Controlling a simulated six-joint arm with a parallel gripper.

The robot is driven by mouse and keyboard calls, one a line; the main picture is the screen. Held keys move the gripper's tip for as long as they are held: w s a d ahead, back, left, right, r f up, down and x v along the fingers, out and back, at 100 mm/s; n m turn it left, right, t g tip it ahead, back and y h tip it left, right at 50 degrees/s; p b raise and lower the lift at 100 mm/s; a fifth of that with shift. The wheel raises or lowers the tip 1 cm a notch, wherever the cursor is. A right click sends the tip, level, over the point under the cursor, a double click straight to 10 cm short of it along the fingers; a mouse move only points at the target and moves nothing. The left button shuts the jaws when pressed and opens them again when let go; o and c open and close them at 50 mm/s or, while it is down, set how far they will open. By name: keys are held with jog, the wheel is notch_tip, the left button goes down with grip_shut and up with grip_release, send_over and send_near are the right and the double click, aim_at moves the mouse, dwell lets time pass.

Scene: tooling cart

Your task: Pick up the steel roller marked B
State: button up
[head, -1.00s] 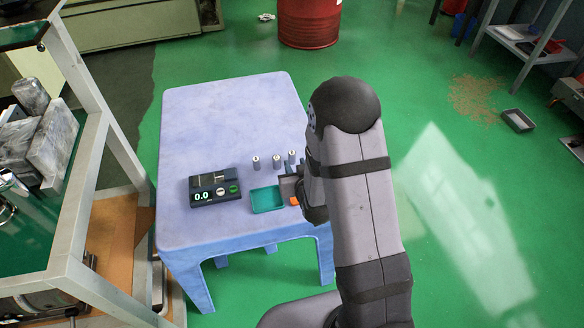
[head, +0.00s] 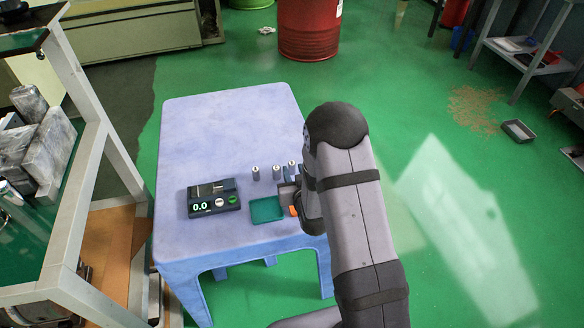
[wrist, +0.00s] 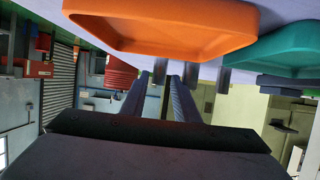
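Three small steel rollers stand upright on the blue table in the head view: a left one (head: 256,173), a middle one (head: 276,172) and a right one (head: 291,168). Their top marks are too small to read, so I cannot tell which is B. My gripper (head: 289,177) is low over the table, near the right roller and partly hidden by my arm. In the wrist view, which looks upside down, my gripper (wrist: 160,78) has its two fingers apart. A roller (wrist: 160,68) shows beyond the fingertips, and another roller (wrist: 223,80) is to the right.
A teal tray (head: 268,211) and an orange tray (head: 293,211) lie in front of the rollers; the orange one also shows large in the wrist view (wrist: 160,40). A dark display box (head: 213,198) reading 0.0 is at left. The table's back (head: 230,120) is clear.

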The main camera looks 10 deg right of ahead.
aim_at(293, 167)
jog(key=shift+x, duration=2.1)
grip_shut()
jog(key=shift+r, duration=0.1)
jog(key=shift+r+p, duration=0.55)
jog(key=shift+r, duration=4.35)
